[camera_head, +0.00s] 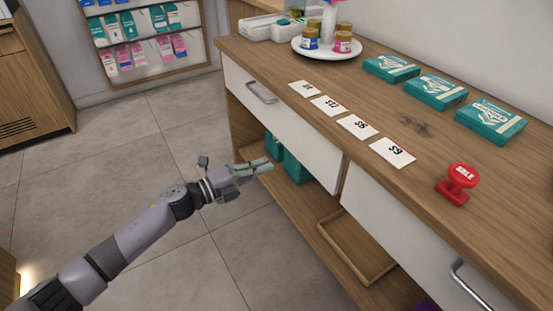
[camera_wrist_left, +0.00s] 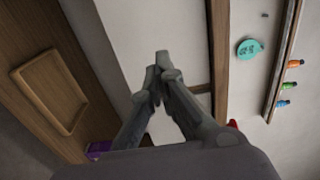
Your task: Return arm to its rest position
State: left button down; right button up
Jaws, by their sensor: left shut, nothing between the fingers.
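My left arm comes in from the lower left in the head view and reaches out over the floor toward the counter. Its gripper (camera_head: 254,168) is in front of the counter's drawer fronts, below the countertop, and looks shut and empty. In the left wrist view the two fingers of the left gripper (camera_wrist_left: 163,68) meet at the tips with nothing between them. My right gripper shows in neither view.
The wooden counter (camera_head: 420,165) carries price cards (camera_head: 393,152), teal boxes (camera_head: 491,121), a red stamp (camera_head: 458,184) and a round white stand (camera_head: 327,49). Below are a drawer handle (camera_head: 262,93) and a wooden tray (camera_head: 355,245). The floor (camera_head: 130,150) left of the counter is clear.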

pick_arm(q)
jog(key=s+a+f+n+t+y, duration=0.2)
jog(key=a+f+n+y, duration=0.25)
jog(key=f+n, duration=0.35)
jog(key=s+a+f+n+t+y, duration=0.1)
jog(key=a+f+n+t+y, duration=0.15)
jog(key=f+n+y, duration=0.4)
jog(key=s+a+f+n+g+y, duration=0.2)
jog(key=s+a+f+n+g, duration=0.15)
jog(key=s+f, duration=0.6)
jog(key=s+a+f+n+g+y, duration=0.1)
jog(key=s+a+f+n+g, duration=0.3)
jog(key=s+f, duration=0.5)
jog(key=s+a+f+n+g+p, duration=0.1)
jog(key=s+p, duration=0.7)
jog(key=s, duration=0.8)
jog(key=s+a+f+n+g+y+p, duration=0.1)
jog(key=s+f+n+g+p, duration=0.2)
jog(key=s, duration=1.3)
notch_tip(320, 180, down, 3)
jog(key=g+p, duration=0.2)
jog(key=p, duration=0.3)
jog(key=shift+s+a+n, duration=0.2)
jog(key=shift+a+n, duration=0.2)
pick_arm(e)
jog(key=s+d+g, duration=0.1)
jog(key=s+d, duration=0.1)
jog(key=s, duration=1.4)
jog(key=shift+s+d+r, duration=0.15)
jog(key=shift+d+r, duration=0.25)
